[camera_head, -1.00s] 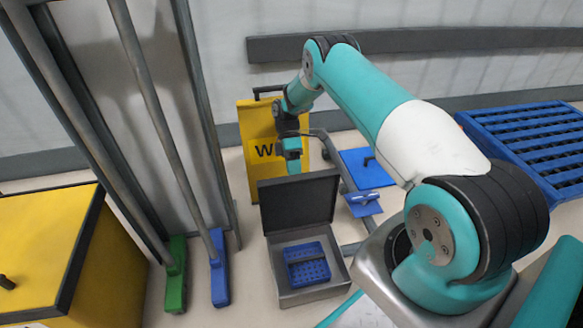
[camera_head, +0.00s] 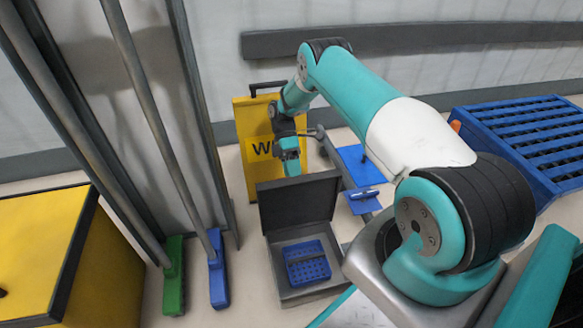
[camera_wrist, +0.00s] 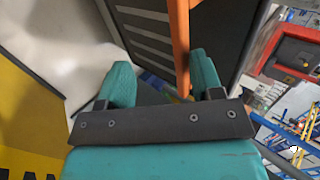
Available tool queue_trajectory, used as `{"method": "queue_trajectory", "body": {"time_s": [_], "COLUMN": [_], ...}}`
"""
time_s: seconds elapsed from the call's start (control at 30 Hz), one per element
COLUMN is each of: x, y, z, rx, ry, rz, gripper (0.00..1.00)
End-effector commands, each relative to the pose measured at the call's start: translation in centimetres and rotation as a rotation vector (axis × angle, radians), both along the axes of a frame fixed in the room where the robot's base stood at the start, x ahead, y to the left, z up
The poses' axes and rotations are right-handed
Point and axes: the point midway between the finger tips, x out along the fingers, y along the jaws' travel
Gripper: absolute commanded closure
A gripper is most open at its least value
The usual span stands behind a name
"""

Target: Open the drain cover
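A grey floor box (camera_head: 303,292) stands open in the head view. Its dark lid (camera_head: 298,202), which looks like the drain cover, is raised up at the box's back edge. A blue basket with holes (camera_head: 306,264) sits inside the box. My gripper (camera_head: 292,166) is behind and above the lid, in front of the yellow sign; I cannot tell whether it touches the lid. In the wrist view, my gripper's teal fingers (camera_wrist: 162,72) are apart, with no object clearly held between them. An orange bar (camera_wrist: 181,45) shows beyond the fingers.
A yellow sign (camera_head: 243,140) stands behind my gripper. Green (camera_head: 174,275) and blue (camera_head: 218,268) brooms stand left of the box. A yellow cabinet (camera_head: 45,240) is at far left. A blue trolley (camera_head: 361,162) and blue slatted rack (camera_head: 530,140) are right.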

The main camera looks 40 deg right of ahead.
Motion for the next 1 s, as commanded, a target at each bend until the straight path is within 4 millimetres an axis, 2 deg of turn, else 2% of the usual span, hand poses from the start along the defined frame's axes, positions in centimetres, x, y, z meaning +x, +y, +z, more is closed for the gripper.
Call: {"method": "queue_trajectory", "body": {"time_s": [0.03, 0.07, 0.17, 0.27, 0.8, 1.0], "x": [-0.3, -0.3, -0.3, -0.3, 0.0, 0.0], "y": [0.3, 0.3, 0.3, 0.2, 0.1, 0.1], "z": [-1.0, -1.0, -0.4, 1.0, 15.2, 18.7], "rx": [0.0, 0.0, -0.001, -0.001, -0.001, 0.0], "ry": [0.001, 0.001, 0.001, 0.0, -0.004, -0.002], "rz": [-0.006, -0.006, -0.007, -0.008, -0.001, 0.001], "gripper": [0.59, 0.59, 0.62, 0.62, 0.62, 0.62]}}
